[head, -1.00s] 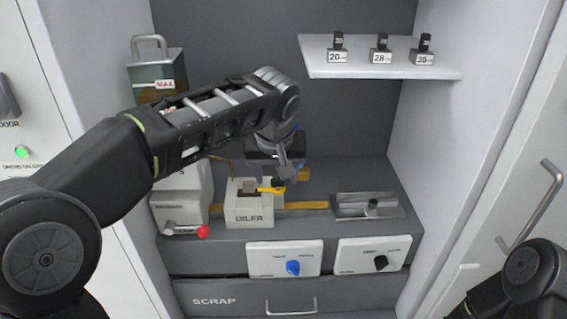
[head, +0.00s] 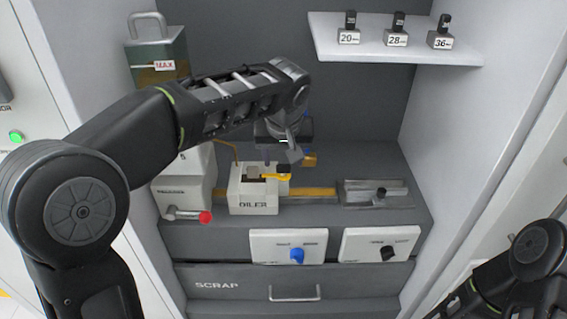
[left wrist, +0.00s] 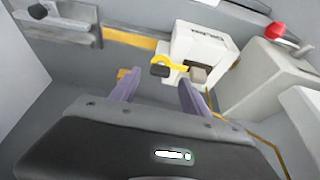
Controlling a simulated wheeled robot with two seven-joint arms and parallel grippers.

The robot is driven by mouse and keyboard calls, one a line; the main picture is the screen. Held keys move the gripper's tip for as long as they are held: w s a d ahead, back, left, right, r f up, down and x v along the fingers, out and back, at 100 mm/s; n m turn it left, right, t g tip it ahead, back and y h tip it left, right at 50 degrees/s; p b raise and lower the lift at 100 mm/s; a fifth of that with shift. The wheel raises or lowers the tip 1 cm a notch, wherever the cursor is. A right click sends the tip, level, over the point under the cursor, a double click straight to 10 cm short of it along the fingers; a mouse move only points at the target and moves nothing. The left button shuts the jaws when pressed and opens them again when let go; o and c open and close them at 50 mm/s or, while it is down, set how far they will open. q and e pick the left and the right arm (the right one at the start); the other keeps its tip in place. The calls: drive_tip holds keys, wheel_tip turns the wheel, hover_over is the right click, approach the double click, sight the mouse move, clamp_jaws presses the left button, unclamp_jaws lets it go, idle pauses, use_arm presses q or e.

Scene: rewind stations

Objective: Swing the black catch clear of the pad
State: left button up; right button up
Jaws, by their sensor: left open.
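The white oiler block (head: 254,199) stands on the grey bench and holds a grey-brown pad (head: 262,171) in its top opening. A yellow arm (head: 271,178) with a black catch (head: 284,168) at its end lies at the opening's edge. In the left wrist view the black catch (left wrist: 160,71) sits to the left of the pad (left wrist: 198,74), with the yellow arm (left wrist: 178,66) reaching toward the block. My left gripper (head: 283,153) is open and empty, just above and behind the catch. Its two fingers (left wrist: 158,92) spread on either side of the catch in the wrist view.
A white housing with a red-knobbed lever (head: 205,217) stands left of the oiler. A yellow strip (head: 310,195) runs right to a grey metal fixture (head: 378,193). Two knob panels (head: 288,247) are below. A shelf (head: 390,46) with small labelled blocks is above right.

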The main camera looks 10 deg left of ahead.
sight(283, 166)
use_arm(q)
drive_tip(key=shift+x, duration=1.95)
clamp_jaws()
